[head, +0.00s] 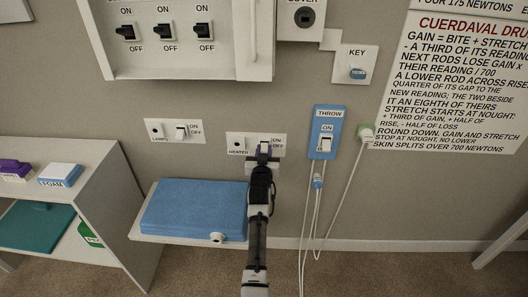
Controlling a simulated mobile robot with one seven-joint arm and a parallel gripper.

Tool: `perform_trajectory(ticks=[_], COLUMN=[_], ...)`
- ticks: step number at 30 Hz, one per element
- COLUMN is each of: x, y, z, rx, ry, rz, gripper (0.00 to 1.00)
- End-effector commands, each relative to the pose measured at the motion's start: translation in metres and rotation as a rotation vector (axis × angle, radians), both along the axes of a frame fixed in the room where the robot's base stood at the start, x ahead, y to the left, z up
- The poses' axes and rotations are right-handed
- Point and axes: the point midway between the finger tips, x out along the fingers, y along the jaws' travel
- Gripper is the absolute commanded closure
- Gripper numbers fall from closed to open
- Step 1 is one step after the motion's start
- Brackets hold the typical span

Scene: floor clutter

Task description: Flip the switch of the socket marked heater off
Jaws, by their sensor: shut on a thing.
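The white socket plate marked HEATER (235,138) is on the wall near the middle of the head view. It has a round dark hole on its left and a switch (264,148) on its right, beside the words ON and OFF. My gripper (262,163) reaches up from below and is at this switch, shut on it. The gripper covers the switch's lower part, so I cannot tell which way the switch is set.
A similar LAMP socket (155,130) is to the left. A blue box (190,207) sits on a low shelf at the lower left. A white switch panel (180,64) is above.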

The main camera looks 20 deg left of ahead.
Motion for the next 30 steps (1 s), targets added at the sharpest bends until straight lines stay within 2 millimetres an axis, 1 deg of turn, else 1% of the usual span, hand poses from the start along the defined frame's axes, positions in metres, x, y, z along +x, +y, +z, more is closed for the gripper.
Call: perform_trajectory(ticks=[5,12,30], x=[0.0,0.0,0.002], y=[0.0,0.0,0.0], z=[-0.004,-0.011,-0.017], rx=[0.002,0.021,0.074], ry=[-0.009,-0.076,-0.257], rz=[0.0,-0.001,-0.001], gripper=[0.98,0.98,0.98])
